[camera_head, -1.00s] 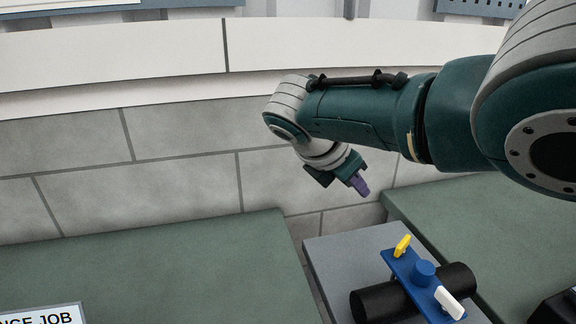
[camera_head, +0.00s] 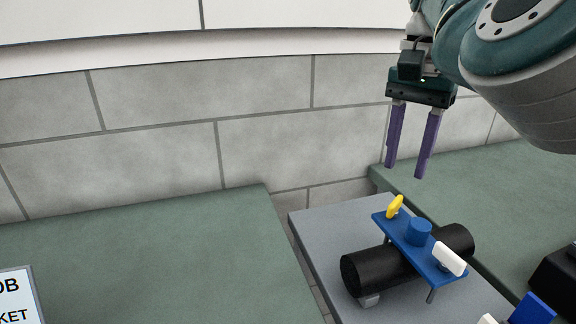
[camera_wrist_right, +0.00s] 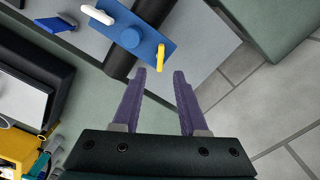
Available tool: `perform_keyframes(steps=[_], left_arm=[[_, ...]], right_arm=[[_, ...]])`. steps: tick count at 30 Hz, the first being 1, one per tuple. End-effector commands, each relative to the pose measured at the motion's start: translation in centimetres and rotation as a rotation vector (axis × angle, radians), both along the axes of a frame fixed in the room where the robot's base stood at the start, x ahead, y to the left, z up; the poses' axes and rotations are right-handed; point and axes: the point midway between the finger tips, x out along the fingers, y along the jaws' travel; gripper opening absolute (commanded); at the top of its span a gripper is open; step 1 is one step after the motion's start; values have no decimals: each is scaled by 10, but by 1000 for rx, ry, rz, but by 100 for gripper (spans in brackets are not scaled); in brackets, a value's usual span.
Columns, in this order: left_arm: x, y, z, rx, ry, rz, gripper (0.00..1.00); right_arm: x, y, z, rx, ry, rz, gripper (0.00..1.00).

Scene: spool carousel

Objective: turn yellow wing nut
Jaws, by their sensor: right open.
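The yellow wing nut (camera_head: 395,206) stands at the far-left end of a blue plate (camera_head: 398,230). The plate lies across a black cylinder (camera_head: 375,273), with a blue round knob (camera_head: 418,231) in its middle and a white wing nut (camera_head: 450,258) at its other end. My right gripper (camera_head: 405,172) points down with its purple fingers apart and empty, above and beyond the yellow wing nut. In the right wrist view the yellow wing nut (camera_wrist_right: 161,58) is just ahead of the open fingertips (camera_wrist_right: 160,72), apart from them. My left gripper is out of view.
The black cylinder rests on a grey platform (camera_head: 312,227) between two green surfaces, one at left (camera_head: 150,260) and one at right (camera_head: 500,190). A dark box and blue and white parts (camera_head: 532,310) sit at lower right.

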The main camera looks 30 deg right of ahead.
Motion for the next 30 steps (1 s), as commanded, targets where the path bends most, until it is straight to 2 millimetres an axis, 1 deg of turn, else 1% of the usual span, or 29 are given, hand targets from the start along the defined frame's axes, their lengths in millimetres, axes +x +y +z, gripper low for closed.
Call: perform_keyframes(steps=[1,3,6,9,12,15,22,23,30], left_arm=[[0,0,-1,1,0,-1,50],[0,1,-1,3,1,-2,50],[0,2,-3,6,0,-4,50],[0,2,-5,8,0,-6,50],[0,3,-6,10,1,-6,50],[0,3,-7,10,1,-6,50],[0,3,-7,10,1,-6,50],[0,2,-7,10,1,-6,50],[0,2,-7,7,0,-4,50]], right_arm=[[-1,1,-11,2,4,2,42],[-1,1,-26,2,3,3,42],[0,1,-44,1,3,5,42],[0,1,-59,2,2,4,42],[0,0,-67,0,0,4,42],[0,0,-71,-1,-1,5,42],[0,0,-72,-1,-1,5,42],[0,0,-72,-1,-1,5,40],[0,0,-71,-1,-1,5,13]])
